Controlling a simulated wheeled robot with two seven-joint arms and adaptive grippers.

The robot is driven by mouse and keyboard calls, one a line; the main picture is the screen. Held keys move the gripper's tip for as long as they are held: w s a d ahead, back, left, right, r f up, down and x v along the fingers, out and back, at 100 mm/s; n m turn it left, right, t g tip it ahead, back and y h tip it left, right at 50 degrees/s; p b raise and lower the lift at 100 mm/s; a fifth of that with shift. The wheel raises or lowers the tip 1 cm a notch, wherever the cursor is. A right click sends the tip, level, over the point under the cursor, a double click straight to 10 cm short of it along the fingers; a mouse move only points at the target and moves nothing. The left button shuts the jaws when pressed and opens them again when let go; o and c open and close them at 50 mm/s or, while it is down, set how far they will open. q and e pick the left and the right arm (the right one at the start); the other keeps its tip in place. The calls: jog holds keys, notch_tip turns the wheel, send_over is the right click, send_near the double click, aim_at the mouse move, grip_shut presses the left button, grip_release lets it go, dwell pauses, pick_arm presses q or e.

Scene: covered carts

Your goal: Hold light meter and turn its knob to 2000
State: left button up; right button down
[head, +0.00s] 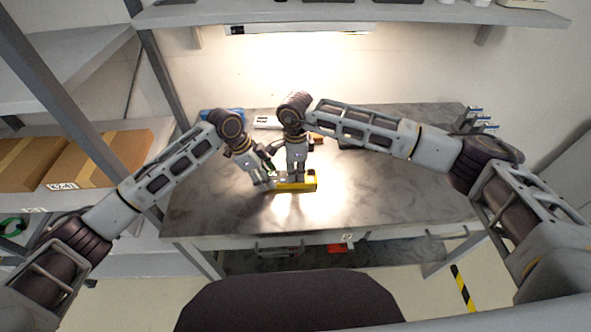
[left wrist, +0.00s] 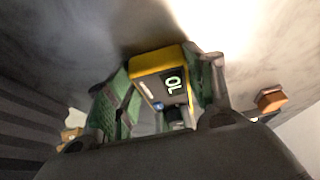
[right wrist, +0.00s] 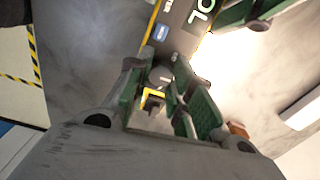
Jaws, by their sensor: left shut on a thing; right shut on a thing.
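The yellow light meter (head: 298,183) is at the middle of the workbench, under both grippers. In the left wrist view its dark face and lit display (left wrist: 173,83) read "OL". My left gripper (left wrist: 168,78) is shut on the meter's body, one green-padded finger on each side. My right gripper (right wrist: 160,80) comes from above and is shut on the dark knob (right wrist: 161,76), below the display and a blue button. The fingers partly cover the knob, and I cannot read its setting.
The grey workbench (head: 390,195) is clear to the right and front. Behind the grippers are a blue object (head: 222,115), a white item (head: 267,122) and an orange block (head: 317,141). Cardboard boxes (head: 97,158) sit on the left shelf. A shelf (head: 350,16) hangs above.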

jog(key=shift+m, duration=1.2)
jog(key=c, duration=1.3)
grip_release()
jog(key=shift+o, duration=0.2)
jog(key=shift+r, duration=0.15)
notch_tip(320, 180, up, 12)
jog(key=shift+c, duration=0.4)
